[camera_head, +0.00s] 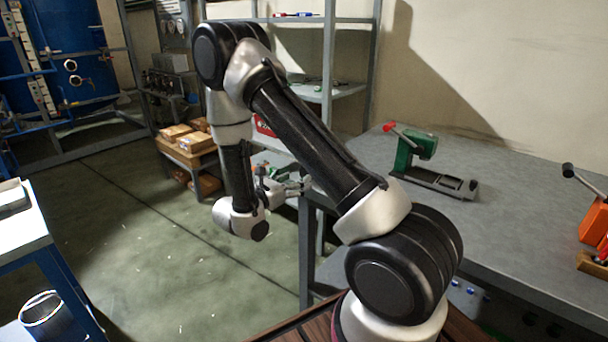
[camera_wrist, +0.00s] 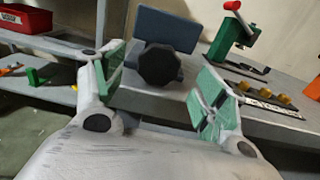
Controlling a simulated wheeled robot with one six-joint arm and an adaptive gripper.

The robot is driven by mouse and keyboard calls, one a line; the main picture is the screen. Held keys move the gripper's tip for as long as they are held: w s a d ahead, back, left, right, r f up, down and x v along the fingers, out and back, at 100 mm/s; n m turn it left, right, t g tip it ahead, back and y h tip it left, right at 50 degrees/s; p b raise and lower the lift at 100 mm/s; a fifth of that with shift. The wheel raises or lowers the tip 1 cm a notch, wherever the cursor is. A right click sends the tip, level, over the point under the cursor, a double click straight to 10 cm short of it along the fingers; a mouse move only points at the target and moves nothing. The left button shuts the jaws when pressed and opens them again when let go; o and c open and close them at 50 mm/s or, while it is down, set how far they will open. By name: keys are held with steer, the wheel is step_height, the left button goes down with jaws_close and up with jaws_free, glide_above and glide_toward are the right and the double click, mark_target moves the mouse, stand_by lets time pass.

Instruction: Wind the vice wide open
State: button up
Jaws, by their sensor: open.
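In the wrist view, a blue block-like body (camera_wrist: 165,27), which looks like the vice, stands at the edge of a grey bench. A dark faceted knob (camera_wrist: 159,65) faces me in front of it. My gripper (camera_wrist: 163,86) is open, with one green-padded finger on each side of the knob in the picture. The knob appears between and beyond the fingertips, and I see no contact. How far the vice's jaws are apart does not show. In the head view my gripper (camera_head: 292,186) is at the bench's left edge, and my arm hides the vice.
A green device with a red-tipped lever (camera_head: 415,148) stands on the grey bench (camera_head: 510,200); it also shows in the wrist view (camera_wrist: 235,38). An orange device (camera_head: 594,222) stands at far right. Metal shelves (camera_head: 328,60) rise behind my arm. The bench's middle is clear.

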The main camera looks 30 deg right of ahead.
steer(key=shift+x, duration=2.25)
steer(key=c, duration=1)
